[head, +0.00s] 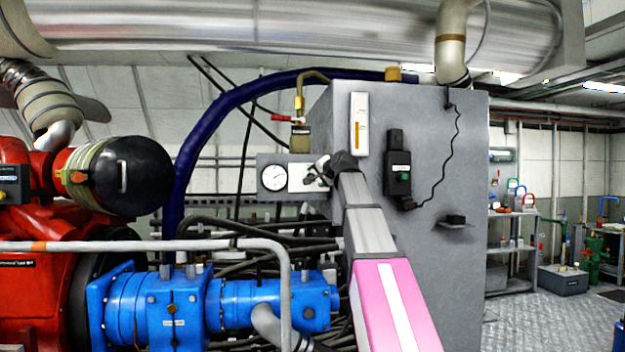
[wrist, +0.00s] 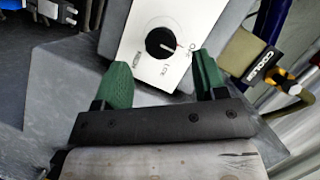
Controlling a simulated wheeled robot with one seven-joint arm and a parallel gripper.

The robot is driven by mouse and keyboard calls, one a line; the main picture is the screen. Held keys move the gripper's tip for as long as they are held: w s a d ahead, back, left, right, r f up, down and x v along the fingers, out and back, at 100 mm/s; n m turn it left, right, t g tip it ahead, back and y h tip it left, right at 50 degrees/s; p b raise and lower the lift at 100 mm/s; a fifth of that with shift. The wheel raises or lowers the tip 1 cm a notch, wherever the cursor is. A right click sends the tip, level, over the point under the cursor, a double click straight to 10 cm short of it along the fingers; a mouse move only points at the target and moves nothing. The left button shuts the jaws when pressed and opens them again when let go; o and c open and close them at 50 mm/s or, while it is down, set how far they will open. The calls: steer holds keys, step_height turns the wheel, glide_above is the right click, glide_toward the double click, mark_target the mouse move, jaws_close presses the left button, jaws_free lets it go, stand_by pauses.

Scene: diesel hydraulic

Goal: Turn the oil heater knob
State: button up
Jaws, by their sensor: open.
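A round black knob (wrist: 162,43) with a pale pointer mark sits on a white control plate (wrist: 188,16) in the wrist view. The pointer aims to the right. My gripper (wrist: 161,60) is open, with one green finger on each side below the knob. Nothing is held, and I cannot tell whether the fingers touch the plate. In the head view my gripper (head: 318,178) is at the white plate (head: 300,178), beside a round gauge (head: 274,178). The knob is not clearly visible there.
A grey tank (head: 440,270) carries a black box with a green button (head: 399,170). A red-handled valve (head: 290,119) is above the plate, and a dark blue hose (head: 190,150) arches left. Blue machinery (head: 170,310) stands below. A tagged pipe (wrist: 260,65) is right of the plate.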

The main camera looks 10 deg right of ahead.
steer(key=shift+v, duration=2.2)
steer(key=s+a+f+n+g+h, duration=0.1)
steer(key=s+f+n+g, duration=0.15)
steer(key=f, duration=1.85)
steer(key=s+a+f+n+g+h, duration=0.1)
steer(key=f+g, duration=0.3)
steer(key=f, duration=1.7)
steer(key=s+f+n+g+h, duration=0.1)
steer(key=s+f+g, duration=0.1)
steer(key=s+f, duration=0.6)
steer(key=s+f+n+g+h, duration=0.1)
steer(key=s+f+n+g, duration=0.1)
steer(key=s+f, duration=0.5)
steer(key=s+a+f+n+g+h, duration=0.1)
steer(key=s+f+g, duration=0.3)
steer(key=f, duration=1.3)
steer(key=s, duration=0.4)
steer(key=shift+s, duration=0.3)
steer(key=shift+f, duration=0.15)
